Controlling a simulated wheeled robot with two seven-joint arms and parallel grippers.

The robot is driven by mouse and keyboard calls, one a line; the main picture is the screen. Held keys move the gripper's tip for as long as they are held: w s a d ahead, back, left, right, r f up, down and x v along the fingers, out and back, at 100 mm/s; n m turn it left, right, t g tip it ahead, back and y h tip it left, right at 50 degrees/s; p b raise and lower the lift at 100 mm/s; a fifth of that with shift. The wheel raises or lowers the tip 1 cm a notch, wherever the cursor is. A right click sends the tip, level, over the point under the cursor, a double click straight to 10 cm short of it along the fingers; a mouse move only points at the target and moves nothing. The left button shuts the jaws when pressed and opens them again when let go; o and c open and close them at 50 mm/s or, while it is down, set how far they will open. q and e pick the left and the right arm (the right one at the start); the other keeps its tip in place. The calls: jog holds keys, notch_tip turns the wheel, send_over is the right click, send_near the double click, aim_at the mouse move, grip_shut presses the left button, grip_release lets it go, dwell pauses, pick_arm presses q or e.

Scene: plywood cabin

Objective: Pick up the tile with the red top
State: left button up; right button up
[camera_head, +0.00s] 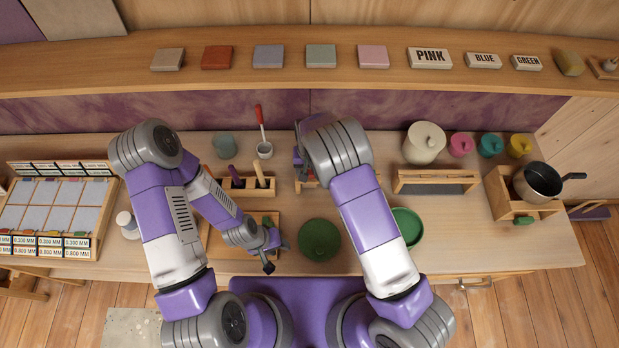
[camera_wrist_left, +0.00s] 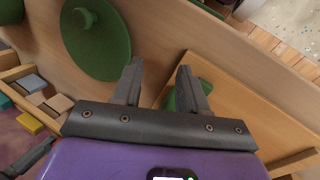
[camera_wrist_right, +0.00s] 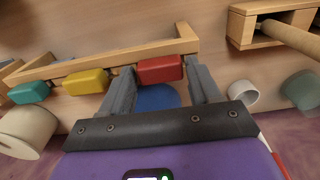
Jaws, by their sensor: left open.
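A red-topped tile (camera_wrist_right: 159,70) shows in the right wrist view, in line with a yellow tile (camera_wrist_right: 87,82) and a teal tile (camera_wrist_right: 28,92) along a wooden rack (camera_wrist_right: 120,58). My right gripper (camera_wrist_right: 160,70) is open, its fingertips at either side of the red tile; I cannot tell whether they touch it. In the head view my right forearm hides this tile. Another tile, dull red (camera_head: 216,57), lies on the upper shelf. My left gripper (camera_head: 269,256) is open and low over the wooden board (camera_head: 228,247); its fingers (camera_wrist_left: 160,72) also show in the left wrist view.
A green lid (camera_head: 319,240) and a green dish (camera_head: 408,226) lie on the bench near my arms. A white pot (camera_head: 424,143) and saucepan (camera_head: 538,182) stand to the right. A holder (camera_head: 245,186) with wooden handles is between my arms. Bare bench shows at the right front.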

jog(key=c, duration=0.5)
pick_arm(q)
jog(key=shift+r, duration=0.1)
pick_arm(e)
jog(key=shift+r, duration=0.1)
